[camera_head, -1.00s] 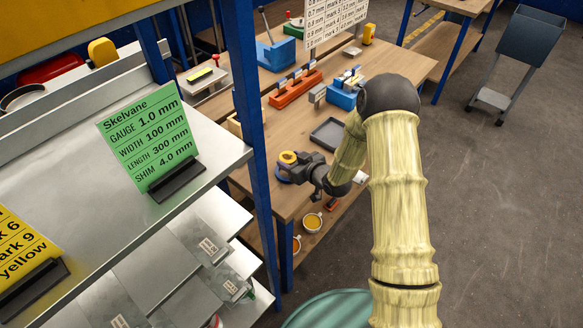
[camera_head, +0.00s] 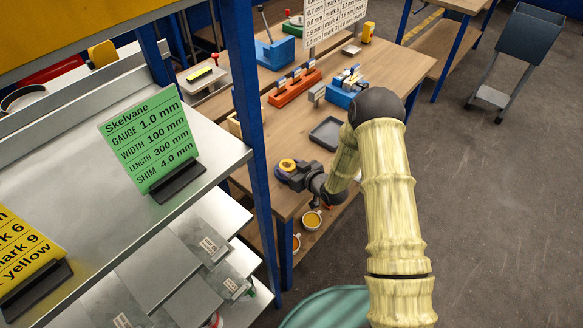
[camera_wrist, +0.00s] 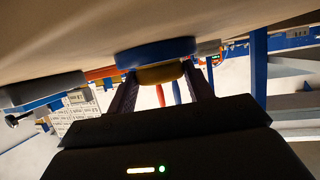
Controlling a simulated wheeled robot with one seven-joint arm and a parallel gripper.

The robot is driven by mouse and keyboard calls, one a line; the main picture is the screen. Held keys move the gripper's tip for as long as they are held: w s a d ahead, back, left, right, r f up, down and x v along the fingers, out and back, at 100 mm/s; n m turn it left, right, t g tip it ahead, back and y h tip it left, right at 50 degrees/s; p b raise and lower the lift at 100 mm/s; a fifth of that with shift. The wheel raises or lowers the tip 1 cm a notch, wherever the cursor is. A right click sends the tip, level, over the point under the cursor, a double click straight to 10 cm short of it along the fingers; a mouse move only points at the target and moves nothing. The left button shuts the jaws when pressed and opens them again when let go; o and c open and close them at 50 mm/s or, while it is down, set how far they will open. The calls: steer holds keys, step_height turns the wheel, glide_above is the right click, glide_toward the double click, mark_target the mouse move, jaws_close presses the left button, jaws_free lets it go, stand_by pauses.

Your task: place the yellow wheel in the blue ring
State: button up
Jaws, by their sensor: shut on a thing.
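The yellow wheel (camera_head: 288,164) is held in my gripper (camera_head: 294,171) over the near left part of the workbench. In the wrist view the yellow wheel (camera_wrist: 160,75) sits between the two dark fingers of my gripper (camera_wrist: 158,80), which are shut on it. The blue ring (camera_wrist: 156,53) lies against the bench top there, directly at the wheel's bench-side face. The wheel looks touching or very near the ring; I cannot tell whether it is seated inside. In the head view my gripper and the wheel hide most of the ring.
A grey tray (camera_head: 327,133) lies behind my gripper on the wooden bench (camera_head: 290,200). An orange block rack (camera_head: 295,88) and a blue fixture (camera_head: 345,92) stand farther back. A blue shelf post (camera_head: 252,130) rises close to the left. Yellow-filled cups (camera_head: 312,220) sit below the bench.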

steer(key=o, duration=1)
steer(key=shift+o, duration=0.2)
steer(key=shift+r+p, duration=0.15)
steer(key=shift+p, duration=0.15)
steer(key=shift+s+d, duration=0.25)
steer(key=b+v, duration=0.3)
steer(key=v, duration=0.8)
steer(key=shift+s+d+r, duration=0.1)
steer(key=shift+d, duration=0.1)
steer(key=shift+a, duration=0.15)
